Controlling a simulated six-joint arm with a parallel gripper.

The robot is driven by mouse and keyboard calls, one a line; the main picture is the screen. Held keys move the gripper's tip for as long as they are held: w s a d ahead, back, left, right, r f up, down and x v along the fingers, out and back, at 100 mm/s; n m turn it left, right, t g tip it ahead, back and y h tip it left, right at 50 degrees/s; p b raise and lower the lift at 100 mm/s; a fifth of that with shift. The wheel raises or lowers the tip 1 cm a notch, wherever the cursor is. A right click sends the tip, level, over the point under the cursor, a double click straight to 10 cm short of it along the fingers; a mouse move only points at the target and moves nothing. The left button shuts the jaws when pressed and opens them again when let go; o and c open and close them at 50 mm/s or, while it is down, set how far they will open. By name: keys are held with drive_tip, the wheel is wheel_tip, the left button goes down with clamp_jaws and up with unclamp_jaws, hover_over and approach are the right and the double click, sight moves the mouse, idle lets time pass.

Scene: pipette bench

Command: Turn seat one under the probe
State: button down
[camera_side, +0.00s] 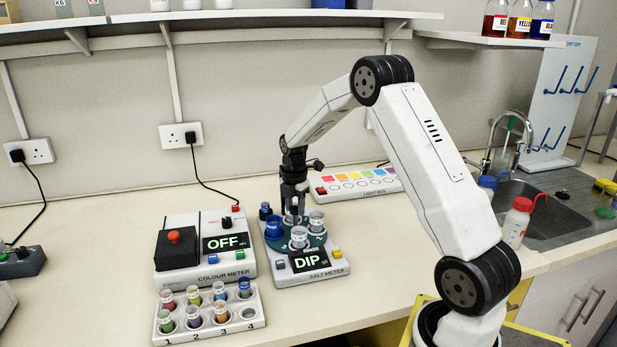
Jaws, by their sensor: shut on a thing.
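The salt meter (310,268) stands mid-bench, and its display reads DIP. On it is a dark green turntable (316,240) with a blue cup (275,228) at left, a pale cup (317,221) at right and another pale cup (299,238) in front. My gripper (293,212) points down over the turntable's middle, shut on a grey upright part there, which looks like its knob. The jaws hide most of that part. A dark blue-topped post (265,210) stands at the meter's back left; I cannot tell whether it is the probe. Seat numbers are too small to read surely.
The colour meter (220,276), reading OFF, stands close on the left. A white rack (250,321) of coloured vials lies in front of it. A light box (350,188) lies behind at right. A red-capped bottle (516,222) stands by the sink. The front bench right of the salt meter is clear.

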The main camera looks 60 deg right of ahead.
drive_tip(key=shift+n, duration=0.5)
drive_tip(key=shift+c, duration=1.5)
unclamp_jaws()
drive_tip(key=shift+r, duration=0.15)
drive_tip(key=shift+r, duration=3.75)
